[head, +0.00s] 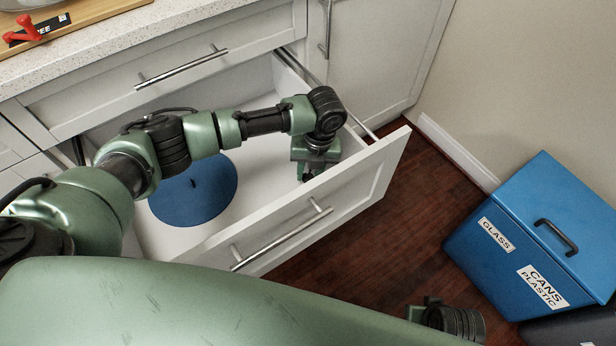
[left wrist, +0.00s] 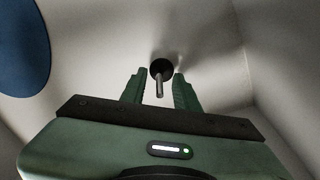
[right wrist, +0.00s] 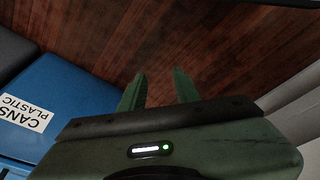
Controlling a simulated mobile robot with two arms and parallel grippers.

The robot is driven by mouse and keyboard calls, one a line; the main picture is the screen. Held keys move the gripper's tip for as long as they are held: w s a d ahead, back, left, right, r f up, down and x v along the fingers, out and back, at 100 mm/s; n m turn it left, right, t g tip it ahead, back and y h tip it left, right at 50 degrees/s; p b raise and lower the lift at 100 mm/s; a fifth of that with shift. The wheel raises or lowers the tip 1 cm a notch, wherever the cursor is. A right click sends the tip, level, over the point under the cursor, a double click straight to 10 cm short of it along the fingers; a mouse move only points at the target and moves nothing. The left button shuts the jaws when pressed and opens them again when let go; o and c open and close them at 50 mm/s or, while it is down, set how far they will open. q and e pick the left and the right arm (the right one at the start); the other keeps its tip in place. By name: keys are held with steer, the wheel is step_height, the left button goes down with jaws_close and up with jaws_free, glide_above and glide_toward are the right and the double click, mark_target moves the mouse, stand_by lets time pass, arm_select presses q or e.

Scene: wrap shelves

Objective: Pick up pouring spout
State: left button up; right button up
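The pouring spout (left wrist: 160,71) shows in the left wrist view as a dark round stopper with a thin grey metal tube. It is on the white drawer floor, between and slightly beyond my left gripper's fingertips. My left gripper (left wrist: 157,92) is open, with a finger on each side of the spout's tube. In the head view my left gripper (head: 306,172) reaches down into the open drawer near its right end, and the spout is hidden there. My right gripper (right wrist: 160,90) is open and empty above the dark wood floor.
The open white drawer (head: 290,215) has a blue round lid-like disc (head: 194,190) on its floor, left of my left gripper. Drawer walls stand close on the right. A blue recycling bin (head: 540,240) stands at the right. A counter (head: 120,35) is above the drawer.

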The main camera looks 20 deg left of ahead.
arm_select(q)
jaws_close()
steer(key=shift+r, duration=0.1)
